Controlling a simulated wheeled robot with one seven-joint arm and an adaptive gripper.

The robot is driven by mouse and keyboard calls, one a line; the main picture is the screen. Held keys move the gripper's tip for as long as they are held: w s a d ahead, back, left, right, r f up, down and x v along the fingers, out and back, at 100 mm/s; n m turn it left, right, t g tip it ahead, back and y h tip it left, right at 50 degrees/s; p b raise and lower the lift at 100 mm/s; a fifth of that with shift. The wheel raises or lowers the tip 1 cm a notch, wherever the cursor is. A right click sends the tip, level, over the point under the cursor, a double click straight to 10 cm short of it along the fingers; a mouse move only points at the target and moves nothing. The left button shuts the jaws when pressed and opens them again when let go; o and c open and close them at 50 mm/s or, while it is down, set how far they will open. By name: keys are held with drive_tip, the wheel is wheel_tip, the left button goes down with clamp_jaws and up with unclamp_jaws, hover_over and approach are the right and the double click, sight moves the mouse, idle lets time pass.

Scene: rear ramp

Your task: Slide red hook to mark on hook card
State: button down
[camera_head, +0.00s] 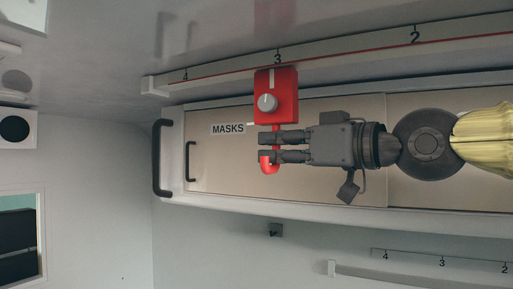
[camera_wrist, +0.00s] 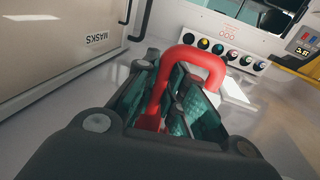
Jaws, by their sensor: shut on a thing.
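The red hook (camera_head: 276,84) sits on a pale rail (camera_head: 225,80) with a red stripe in the head view. My gripper (camera_head: 277,147) reaches in from the right and is shut on the stem below the block. In the wrist view the red hook's curved end (camera_wrist: 196,56) rises between the fingers of my gripper (camera_wrist: 170,115). I cannot make out a hook card in either view.
A beige cabinet door labelled MASKS (camera_head: 228,129) lies behind the hook, with a dark handle (camera_head: 190,160) and a larger dark grab bar (camera_head: 160,158) at left. A second numbered rail (camera_head: 420,272) is at lower right. The wrist view shows a panel of coloured knobs (camera_wrist: 225,50).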

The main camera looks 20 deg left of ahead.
drive_tip(key=shift+d, duration=0.7)
drive_tip(key=c, duration=1.8)
unclamp_jaws()
drive_tip(key=shift+o, duration=0.2)
drive_tip(key=shift+s+d, duration=0.1)
drive_tip(key=v, duration=1.2)
